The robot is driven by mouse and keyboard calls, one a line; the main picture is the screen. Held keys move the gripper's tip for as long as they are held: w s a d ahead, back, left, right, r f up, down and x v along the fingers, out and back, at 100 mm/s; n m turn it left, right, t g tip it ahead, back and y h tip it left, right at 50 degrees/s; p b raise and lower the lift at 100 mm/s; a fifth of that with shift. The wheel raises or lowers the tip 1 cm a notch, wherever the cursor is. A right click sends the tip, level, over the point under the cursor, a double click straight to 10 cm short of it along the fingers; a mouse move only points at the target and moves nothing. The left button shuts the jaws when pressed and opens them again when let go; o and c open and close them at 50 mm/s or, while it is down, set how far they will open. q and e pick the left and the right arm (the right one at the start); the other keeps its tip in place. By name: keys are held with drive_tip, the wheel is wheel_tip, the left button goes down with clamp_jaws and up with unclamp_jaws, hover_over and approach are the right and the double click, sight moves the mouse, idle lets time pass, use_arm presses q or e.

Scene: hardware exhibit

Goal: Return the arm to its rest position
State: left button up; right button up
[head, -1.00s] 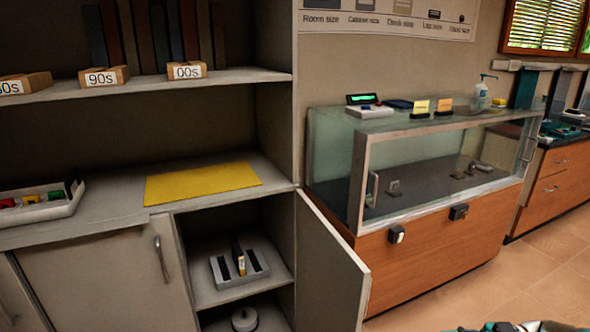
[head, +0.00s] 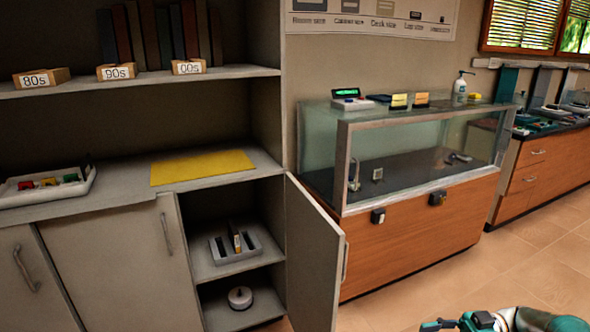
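Part of my arm, teal and grey, shows at the bottom right corner of the head view, low over the floor. It looks like my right arm, but I cannot tell for sure. No gripper fingertips can be made out on it. My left arm and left gripper are not in view.
An open cabinet door (head: 315,258) sticks out left of the glass display case (head: 420,160). A yellow mat (head: 202,167) and white tray (head: 45,188) lie on the counter. Floor (head: 440,275) is clear.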

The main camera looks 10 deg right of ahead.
drive_tip(key=w+a+r+m+t+y, duration=0.1)
drive_tip(key=w+a+m+t, duration=0.3)
drive_tip(key=a, duration=0.8)
drive_tip(key=w+a+r+m+t+y, duration=0.2)
drive_tip(key=w+a, duration=0.5)
drive_tip(key=a, duration=0.5)
drive_tip(key=w+a+f+m+t+h, duration=0.2)
drive_tip(key=a+f+m+t+h, duration=0.35)
drive_tip(key=f+m, duration=0.2)
drive_tip(key=s+d+f+m+g+h, duration=0.2)
drive_tip(key=s+f+m+g+h, duration=0.7)
drive_tip(key=s+f, duration=0.95)
drive_tip(key=s+d+f+n+g+h, duration=0.1)
drive_tip(key=s+f+n+g+h, duration=0.25)
drive_tip(key=s, duration=0.55)
wheel_tip(320, 180, up, 14)
drive_tip(key=y+p, duration=0.1)
drive_tip(key=p, duration=1.3)
drive_tip(key=shift+s+f+g, duration=0.15)
drive_tip(key=shift+f+g, duration=0.05)
drive_tip(key=shift+g, duration=0.1)
